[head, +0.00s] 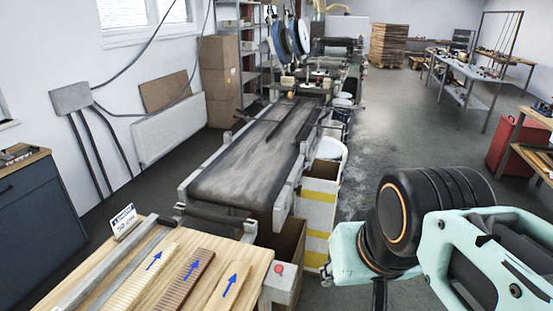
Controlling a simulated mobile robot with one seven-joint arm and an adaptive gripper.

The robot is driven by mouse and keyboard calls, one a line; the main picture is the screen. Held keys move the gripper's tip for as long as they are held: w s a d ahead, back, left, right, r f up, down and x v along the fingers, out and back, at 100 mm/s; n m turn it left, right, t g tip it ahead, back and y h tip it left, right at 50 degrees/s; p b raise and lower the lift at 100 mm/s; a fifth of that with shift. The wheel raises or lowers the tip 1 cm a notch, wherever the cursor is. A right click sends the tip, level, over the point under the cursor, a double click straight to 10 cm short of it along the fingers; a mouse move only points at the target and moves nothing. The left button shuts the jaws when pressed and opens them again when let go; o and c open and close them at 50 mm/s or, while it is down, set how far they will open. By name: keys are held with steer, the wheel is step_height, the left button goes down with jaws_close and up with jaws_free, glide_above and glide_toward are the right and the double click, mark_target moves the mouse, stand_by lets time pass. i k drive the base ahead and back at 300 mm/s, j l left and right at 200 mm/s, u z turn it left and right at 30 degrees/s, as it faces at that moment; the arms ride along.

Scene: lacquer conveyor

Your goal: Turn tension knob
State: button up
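No knob is clearly marked as the tension knob. A small orange round part (291,95) shows on the machine at the far end of the conveyor belt (250,150); it is too small to tell whether it is a knob. A red round button or knob (279,269) sits on a pale box at the near right corner of the wooden table. My arm, teal and black, fills the lower right of the head view. My gripper cannot be made out, and nothing of mine touches the conveyor.
The wooden table (70,285) in front holds slatted strips with blue arrows and a sign (124,222). A red cabinet (516,143) stands far right.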

mark_target(298, 191)
steer(key=i+l+u, duration=0.1)
steer(key=i+l, duration=0.15)
steer(key=i, duration=0.2)
steer(key=i+l+u, duration=0.1)
steer(key=i+l, duration=0.2)
steer(key=i, duration=0.1)
